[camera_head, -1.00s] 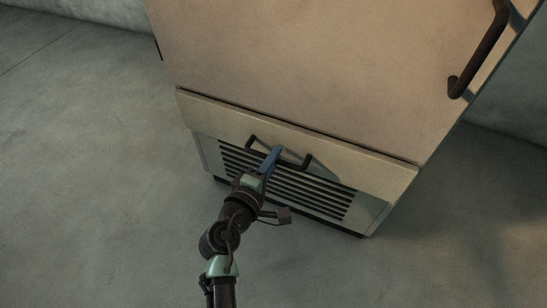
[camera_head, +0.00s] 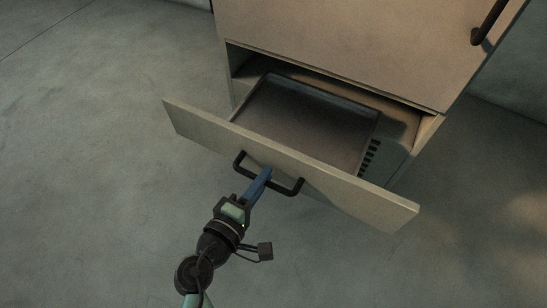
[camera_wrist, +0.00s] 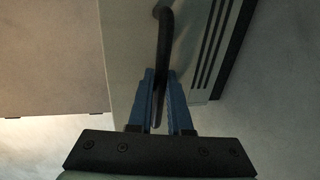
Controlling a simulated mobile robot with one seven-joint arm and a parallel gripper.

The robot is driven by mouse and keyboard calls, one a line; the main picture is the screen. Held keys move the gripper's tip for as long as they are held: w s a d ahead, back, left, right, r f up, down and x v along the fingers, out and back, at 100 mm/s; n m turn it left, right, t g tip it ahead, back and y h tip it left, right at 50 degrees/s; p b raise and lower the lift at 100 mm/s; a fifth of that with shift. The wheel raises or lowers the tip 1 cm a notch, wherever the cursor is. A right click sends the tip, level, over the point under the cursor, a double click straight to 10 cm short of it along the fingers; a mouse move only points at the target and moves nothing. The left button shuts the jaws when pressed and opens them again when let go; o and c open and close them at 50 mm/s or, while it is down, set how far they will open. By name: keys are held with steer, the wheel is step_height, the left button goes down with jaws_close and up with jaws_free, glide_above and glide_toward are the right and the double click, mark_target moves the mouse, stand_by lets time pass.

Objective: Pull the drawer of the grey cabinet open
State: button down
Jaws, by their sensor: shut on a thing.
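The cabinet (camera_head: 330,45) looks tan-grey in this light. Its low drawer (camera_head: 290,170) stands well out from the body, and its empty dark tray (camera_head: 305,125) shows from above. A black bar handle (camera_head: 290,190) is on the drawer front. My gripper (camera_head: 266,174) reaches it from below, its blue fingers shut on the middle of the bar. In the wrist view, the handle (camera_wrist: 164,40) runs down between the two blue fingers (camera_wrist: 160,95), with the drawer front beside it.
A tall door with a dark vertical handle (camera_head: 489,22) is above the drawer and is closed. The grey concrete floor (camera_head: 90,190) is clear to the left and in front. A wall stands behind.

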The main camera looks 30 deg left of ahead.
steer(key=shift+v, duration=0.85)
steer(key=shift+f, duration=0.2)
steer(key=c, duration=0.8)
jaws_free()
steer(key=shift+c, duration=0.2)
steer(key=p+v, duration=0.4)
steer(key=v, duration=0.9)
steer(key=shift+p, duration=0.3)
